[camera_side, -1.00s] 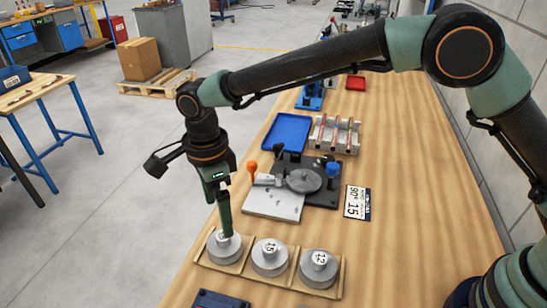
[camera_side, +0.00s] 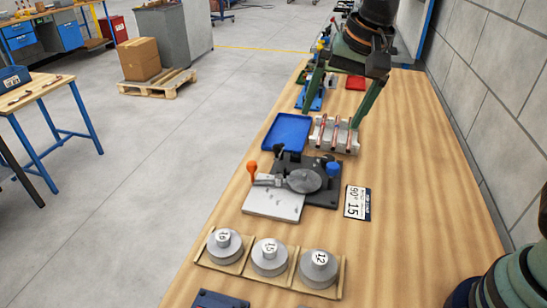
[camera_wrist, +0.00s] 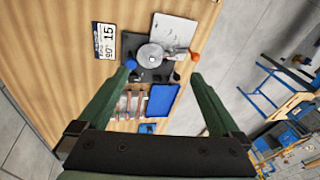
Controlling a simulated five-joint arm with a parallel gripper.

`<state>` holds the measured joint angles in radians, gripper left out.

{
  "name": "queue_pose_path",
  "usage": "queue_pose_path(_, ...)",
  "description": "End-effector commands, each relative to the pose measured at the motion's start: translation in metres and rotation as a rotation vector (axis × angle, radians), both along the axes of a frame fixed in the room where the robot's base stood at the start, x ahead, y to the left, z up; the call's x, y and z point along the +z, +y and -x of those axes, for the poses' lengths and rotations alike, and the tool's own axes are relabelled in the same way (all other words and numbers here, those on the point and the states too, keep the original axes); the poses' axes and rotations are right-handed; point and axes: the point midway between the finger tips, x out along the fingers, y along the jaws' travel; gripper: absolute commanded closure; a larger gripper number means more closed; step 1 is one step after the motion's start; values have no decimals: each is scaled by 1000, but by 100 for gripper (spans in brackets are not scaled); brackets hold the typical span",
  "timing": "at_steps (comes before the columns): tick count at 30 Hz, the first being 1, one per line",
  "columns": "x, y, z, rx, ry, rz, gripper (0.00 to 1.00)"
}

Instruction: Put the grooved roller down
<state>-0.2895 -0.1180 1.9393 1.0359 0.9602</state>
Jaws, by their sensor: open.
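Several grey grooved rollers with round number labels stand upright in a wooden tray (camera_side: 343,285): the left roller (camera_side: 225,250), the middle roller (camera_side: 270,262), marked 15, and the right roller (camera_side: 318,273), marked 12. The left number is hard to read. My gripper (camera_side: 333,112) is wide open and empty, well away from the tray, above the grey tube rack (camera_side: 322,144). In the wrist view, my fingers (camera_wrist: 160,76) are spread with nothing between them. The bending fixture (camera_side: 322,196) carries a grey disc (camera_side: 303,180), also seen in the wrist view (camera_wrist: 149,56).
A blue tray (camera_side: 287,131) lies left of the rack, which holds several reddish tubes. A card (camera_side: 357,202) reading 90° and 15 lies right of the fixture. A dark blue object (camera_side: 220,300) is at the near edge. Bare bench lies along the right side.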

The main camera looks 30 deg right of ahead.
Motion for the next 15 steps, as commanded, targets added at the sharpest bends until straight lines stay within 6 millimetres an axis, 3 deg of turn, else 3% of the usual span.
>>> queue_pose_path(1, 5, -19, 11, 61, -38, 22, 0)
queue_pose_path(6, 4, -67, 47, 298, -140, 133, 0)
queue_pose_path(10, -3, -92, 70, 449, -196, 224, 0)
queue_pose_path(15, -13, -109, 87, 569, -231, 305, 0)
